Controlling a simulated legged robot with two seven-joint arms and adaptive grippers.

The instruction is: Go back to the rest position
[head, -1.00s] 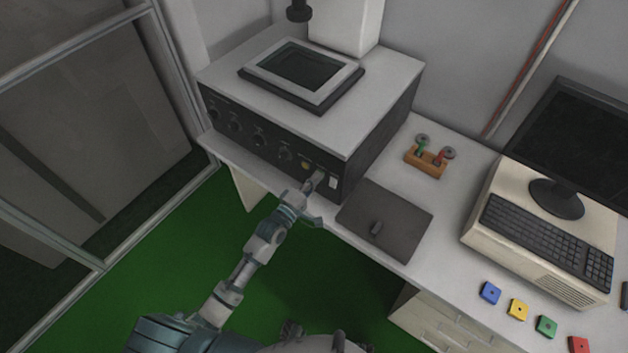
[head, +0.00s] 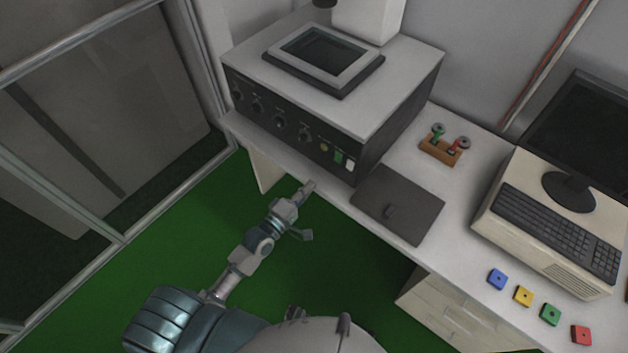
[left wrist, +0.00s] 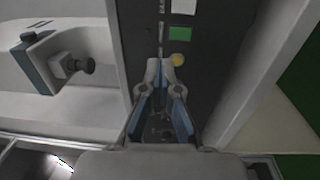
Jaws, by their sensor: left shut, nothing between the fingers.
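My left gripper (head: 308,188) is near the front edge of the desk in the head view, in front of the black-fronted machine (head: 290,122) and apart from it. It is shut and empty. In the left wrist view the left gripper (left wrist: 164,66) points at the machine's dark front panel (left wrist: 190,85). A green switch (head: 338,158), a white switch (head: 349,165) and a yellow button (head: 323,147) sit at the right end of that panel. In the left wrist view, the yellow button (left wrist: 178,60) shows just beyond the fingertips. My right gripper is not in view.
A dark plate with a small handle (head: 398,203) lies right of the machine. Behind it stands a wooden holder (head: 441,151). A keyboard (head: 558,231), a monitor (head: 590,140) and several coloured squares (head: 523,296) are at the right. Open green floor lies left of the desk.

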